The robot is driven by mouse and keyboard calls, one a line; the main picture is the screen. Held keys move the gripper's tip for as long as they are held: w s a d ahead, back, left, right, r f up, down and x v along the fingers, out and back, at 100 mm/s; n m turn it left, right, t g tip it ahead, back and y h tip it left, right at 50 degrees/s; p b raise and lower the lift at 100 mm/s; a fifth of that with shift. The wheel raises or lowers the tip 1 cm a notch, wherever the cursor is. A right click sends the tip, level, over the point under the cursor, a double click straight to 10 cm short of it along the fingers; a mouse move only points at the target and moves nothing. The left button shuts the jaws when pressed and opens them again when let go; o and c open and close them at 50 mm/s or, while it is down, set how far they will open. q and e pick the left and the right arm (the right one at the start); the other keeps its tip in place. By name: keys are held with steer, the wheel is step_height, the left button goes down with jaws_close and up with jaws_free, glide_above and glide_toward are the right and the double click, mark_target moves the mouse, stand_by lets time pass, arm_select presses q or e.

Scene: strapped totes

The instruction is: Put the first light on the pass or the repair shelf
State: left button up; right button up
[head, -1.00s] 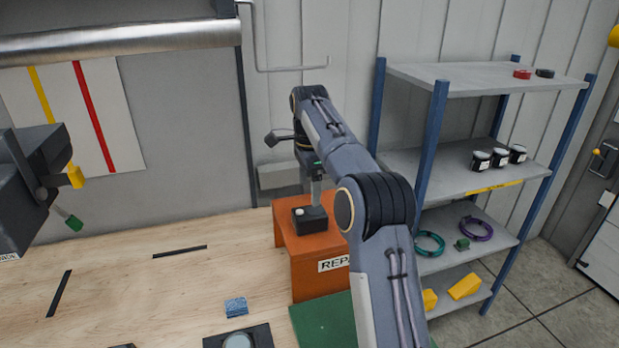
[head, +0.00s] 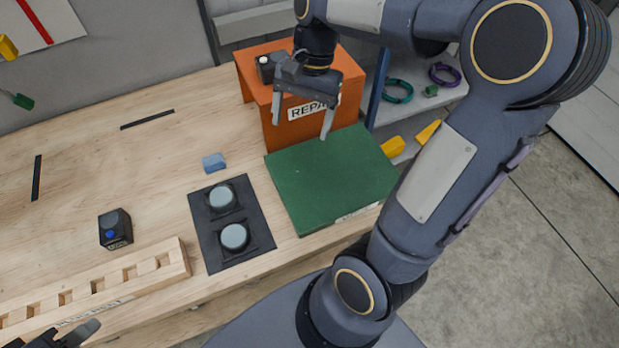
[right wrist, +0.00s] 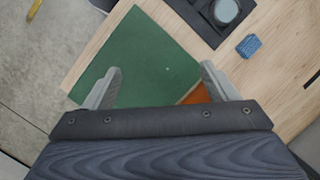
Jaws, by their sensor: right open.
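A small black light with a white button (head: 265,66) sits on top of the orange repair shelf (head: 262,92), partly hidden by my right gripper's body. Another black light with a blue button (head: 115,229) stands on the bench at left. My right gripper (head: 301,118) is open and empty, in front of the repair shelf and above the green mat (head: 325,180). In the right wrist view my gripper (right wrist: 160,84) has nothing between its fingers, with the green mat (right wrist: 150,55) beyond. Only part of my left gripper (head: 72,336) shows at the lower left edge.
A dark plate (head: 245,258) with two round grey discs lies left of the mat. A blue block (head: 214,162) lies behind it. A slotted wooden rack (head: 170,262) lies along the front. A shelving unit with rings (head: 397,90) stands right. The bench's back left is mostly clear.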

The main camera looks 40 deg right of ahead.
steer(key=s+a+f+n+t, duration=0.1)
steer(key=s+a+n+t, duration=0.5)
steer(key=s+n, duration=0.3)
steer(key=s+a, duration=0.1)
steer(key=s, duration=0.2)
steer(key=shift+s+a+f+n+t, duration=0.15)
steer(key=shift+a+f+n+t, duration=0.15)
steer(key=shift+n+t, duration=0.1)
steer(key=shift+f+b, duration=2.15)
steer(key=shift+b, duration=0.05)
